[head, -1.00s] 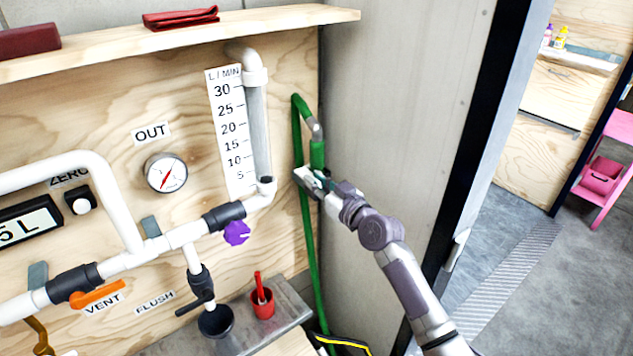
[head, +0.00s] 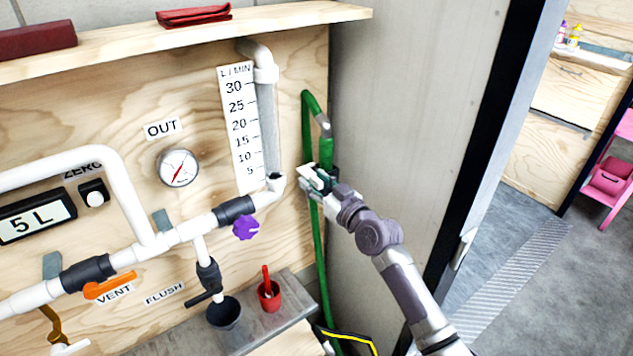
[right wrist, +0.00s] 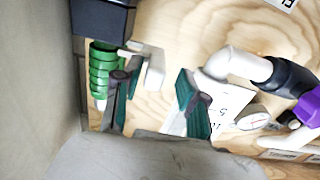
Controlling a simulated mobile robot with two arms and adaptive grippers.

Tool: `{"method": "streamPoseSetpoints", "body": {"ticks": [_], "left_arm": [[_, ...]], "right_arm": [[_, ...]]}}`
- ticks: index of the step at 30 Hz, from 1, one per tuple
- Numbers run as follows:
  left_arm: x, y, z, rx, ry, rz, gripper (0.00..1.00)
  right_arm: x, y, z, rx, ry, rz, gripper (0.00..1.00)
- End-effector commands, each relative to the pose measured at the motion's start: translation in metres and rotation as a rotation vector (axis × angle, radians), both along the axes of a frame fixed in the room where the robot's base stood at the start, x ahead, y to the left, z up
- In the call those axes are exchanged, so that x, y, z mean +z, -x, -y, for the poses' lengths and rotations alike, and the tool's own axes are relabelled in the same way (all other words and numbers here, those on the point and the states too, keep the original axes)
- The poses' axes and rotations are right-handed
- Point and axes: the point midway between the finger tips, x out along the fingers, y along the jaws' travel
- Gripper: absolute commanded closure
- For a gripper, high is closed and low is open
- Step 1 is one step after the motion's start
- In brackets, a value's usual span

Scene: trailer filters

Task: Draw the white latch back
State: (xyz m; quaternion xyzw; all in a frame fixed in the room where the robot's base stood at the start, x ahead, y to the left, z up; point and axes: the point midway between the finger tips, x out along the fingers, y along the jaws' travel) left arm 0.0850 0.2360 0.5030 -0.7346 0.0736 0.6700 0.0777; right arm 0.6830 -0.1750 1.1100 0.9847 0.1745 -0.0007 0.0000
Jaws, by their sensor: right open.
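My right gripper (head: 313,182) is open beside the green hose (head: 306,130) at the board's right edge. In the right wrist view, its two green-padded fingers (right wrist: 157,104) stand apart. A white hooked piece, which looks like the latch (right wrist: 152,66), shows between and just beyond the fingers, nearer the left one. I cannot tell whether a finger touches it. The coiled green hose end (right wrist: 102,70) hangs left of it. In the head view the gripper mostly hides the latch. My left gripper is not in view.
The white pipe elbow (right wrist: 225,63) is close to the right finger in the right wrist view. A grey wall (head: 400,120) stands right of the gripper. A purple knob (head: 245,228) and red cup (head: 269,296) are to the left and below.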

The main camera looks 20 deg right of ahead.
Motion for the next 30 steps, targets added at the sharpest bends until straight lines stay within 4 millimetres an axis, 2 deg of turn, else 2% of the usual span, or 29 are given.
{"method": "streamPoseSetpoints", "body": {"ticks": [5,8,21,25,30], "left_arm": [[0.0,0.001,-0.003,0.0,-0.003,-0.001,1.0],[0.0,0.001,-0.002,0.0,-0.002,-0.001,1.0],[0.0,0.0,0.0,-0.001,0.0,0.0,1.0],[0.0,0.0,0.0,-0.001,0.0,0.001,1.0],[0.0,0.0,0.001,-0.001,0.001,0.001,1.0]], "right_arm": [[0.0,0.003,0.002,-0.002,0.002,0.002,0.58],[-0.001,0.014,0.007,-0.003,0.002,0.0,0.58],[-0.001,0.096,0.034,0.0,0.004,-0.002,0.58],[0.0,0.108,0.038,0.0,0.002,0.0,0.58],[0.001,0.113,0.04,0.001,0.001,0.0,0.58]]}}
